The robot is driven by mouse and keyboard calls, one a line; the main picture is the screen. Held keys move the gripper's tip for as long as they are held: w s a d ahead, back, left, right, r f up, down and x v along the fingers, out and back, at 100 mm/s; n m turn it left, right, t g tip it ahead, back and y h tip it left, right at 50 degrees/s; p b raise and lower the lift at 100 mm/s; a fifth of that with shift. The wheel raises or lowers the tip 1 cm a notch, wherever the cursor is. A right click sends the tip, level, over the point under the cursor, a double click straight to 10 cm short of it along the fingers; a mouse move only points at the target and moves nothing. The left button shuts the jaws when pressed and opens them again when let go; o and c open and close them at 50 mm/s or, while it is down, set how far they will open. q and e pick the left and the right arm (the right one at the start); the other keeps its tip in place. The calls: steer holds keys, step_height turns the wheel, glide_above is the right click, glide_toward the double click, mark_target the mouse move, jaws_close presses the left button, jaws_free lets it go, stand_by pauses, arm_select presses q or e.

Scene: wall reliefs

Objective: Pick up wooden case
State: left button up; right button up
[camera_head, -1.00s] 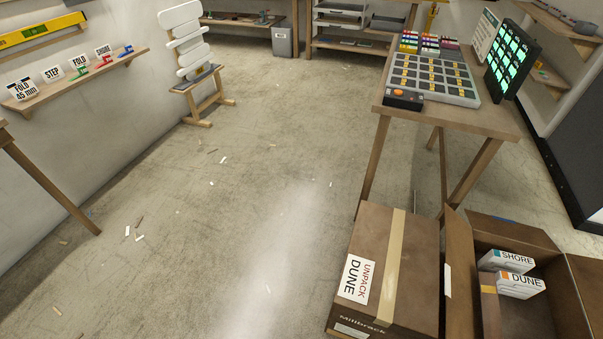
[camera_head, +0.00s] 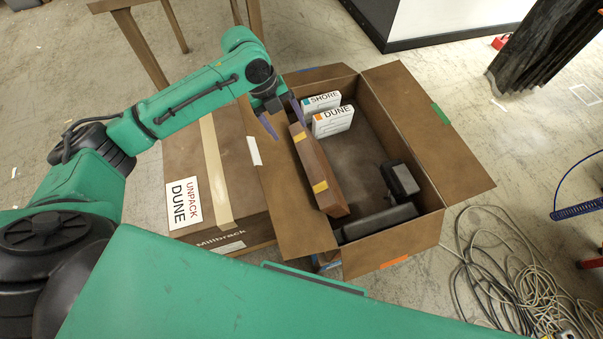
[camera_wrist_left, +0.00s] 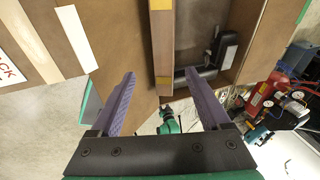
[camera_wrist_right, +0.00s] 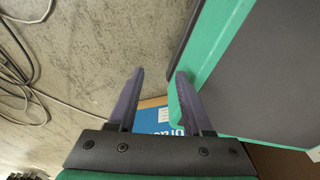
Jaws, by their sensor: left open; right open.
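The wooden case (camera_head: 322,178), long, brown and with yellow bands, stands on edge inside the open cardboard box (camera_head: 412,235), along its left wall. My left gripper (camera_head: 282,119) is open above the far end of the case. In the left wrist view the case (camera_wrist_left: 162,50) runs up the picture between and beyond the open fingers (camera_wrist_left: 160,74), with nothing held. I cannot tell whether a finger touches it. My right gripper (camera_wrist_right: 160,74) is open and empty in the right wrist view, over the floor beside my green body. It is not in the head view.
In the open box are white SHORE (camera_head: 321,102) and DUNE (camera_head: 333,122) cartons and black items (camera_head: 400,180). The open flaps spread outward. A closed DUNE box (camera_head: 230,150) stands on the left. Loose cables (camera_head: 505,270) lie on the floor at right.

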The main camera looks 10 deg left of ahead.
mark_target(310, 160)
arm_select(q)
steer(key=x, duration=0.5)
steer(key=b+x, duration=0.1)
steer(key=x, duration=0.4)
steer(key=b+x, duration=0.1)
steer(key=x, duration=0.4)
steer(key=shift+d, duration=0.45)
jaws_close()
steer(key=shift+r, duration=0.1)
arm_select(e)
steer(key=w, duration=0.3)
steer(key=w+d+f, duration=0.1)
steer(key=shift+w+f, duration=0.1)
steer(key=shift+w, duration=0.15)
